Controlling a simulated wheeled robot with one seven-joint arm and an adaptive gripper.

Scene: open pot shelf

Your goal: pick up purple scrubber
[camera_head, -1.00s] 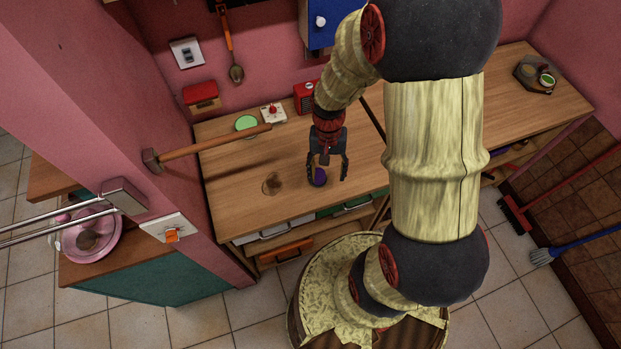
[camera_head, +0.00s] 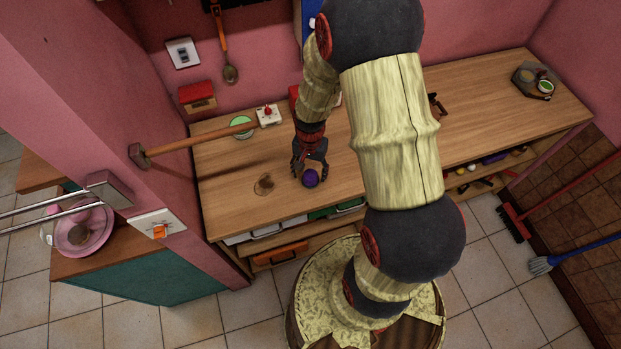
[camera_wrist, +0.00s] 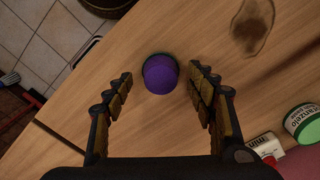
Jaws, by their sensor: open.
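The purple scrubber (camera_head: 310,178) sits on the wooden counter near its front edge. In the wrist view the purple scrubber (camera_wrist: 160,73) is a round purple piece with a dark rim, just beyond and between the fingertips. My gripper (camera_head: 308,172) is open just behind the scrubber in the head view. No contact with the scrubber shows.
A green-lidded tin (camera_head: 241,127) and a white box (camera_head: 268,115) stand at the back. A wooden-handled hammer shape (camera_head: 190,144) juts over the left side.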

